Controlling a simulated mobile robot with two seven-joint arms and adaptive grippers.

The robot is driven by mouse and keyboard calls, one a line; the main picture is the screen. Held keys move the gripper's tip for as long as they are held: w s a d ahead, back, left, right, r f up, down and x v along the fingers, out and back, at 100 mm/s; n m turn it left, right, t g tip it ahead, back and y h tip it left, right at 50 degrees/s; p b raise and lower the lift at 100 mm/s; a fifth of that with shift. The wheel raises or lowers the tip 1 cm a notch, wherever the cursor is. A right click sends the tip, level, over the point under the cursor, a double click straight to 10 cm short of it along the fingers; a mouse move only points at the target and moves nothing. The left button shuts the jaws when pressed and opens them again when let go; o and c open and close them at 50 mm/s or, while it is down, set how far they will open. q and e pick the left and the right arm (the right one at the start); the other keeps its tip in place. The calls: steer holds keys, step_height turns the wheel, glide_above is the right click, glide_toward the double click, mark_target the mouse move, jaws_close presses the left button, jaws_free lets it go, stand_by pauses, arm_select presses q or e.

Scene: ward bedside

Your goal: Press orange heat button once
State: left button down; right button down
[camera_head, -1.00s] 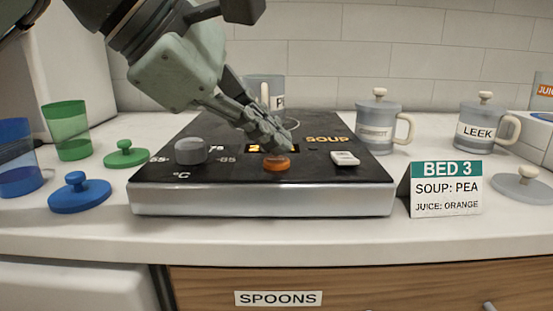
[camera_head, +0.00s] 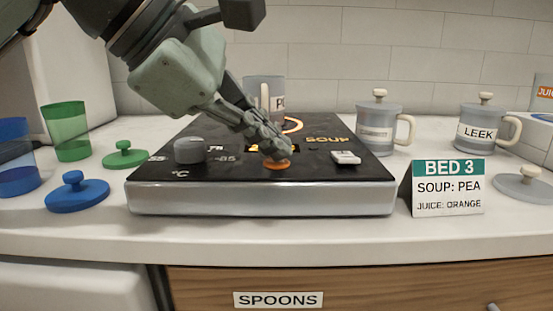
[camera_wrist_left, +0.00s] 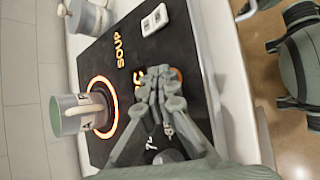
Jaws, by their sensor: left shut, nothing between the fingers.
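The orange heat button (camera_head: 277,164) is on the front part of the black-topped soup warmer (camera_head: 330,190). My left gripper (camera_head: 279,153) is shut and empty, and its fingertips are at the button, seemingly touching its top. In the left wrist view the shut fingertips (camera_wrist_left: 172,80) cover most of the button, and only an orange sliver (camera_wrist_left: 178,74) shows past them. A ring on the warmer's top (camera_wrist_left: 106,92) glows orange, and a mug (camera_wrist_left: 72,115) stands at its edge. The display behind the button is partly hidden by the fingers.
A grey knob (camera_head: 189,150) stands left of the button and a white switch (camera_head: 345,157) right of it. Two lidded mugs, one labelled LEEK (camera_head: 482,122), stand at the right behind a BED 3 card (camera_head: 447,188). Green (camera_head: 66,131) and blue cups with lids are at the left.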

mark_target(270, 163)
stand_by(0.3)
arm_select(q)
steer(key=shift+r+p, duration=0.4)
steer(key=shift+r, duration=0.4)
steer(key=shift+r+p, duration=1.55)
steer(key=shift+r, duration=1)
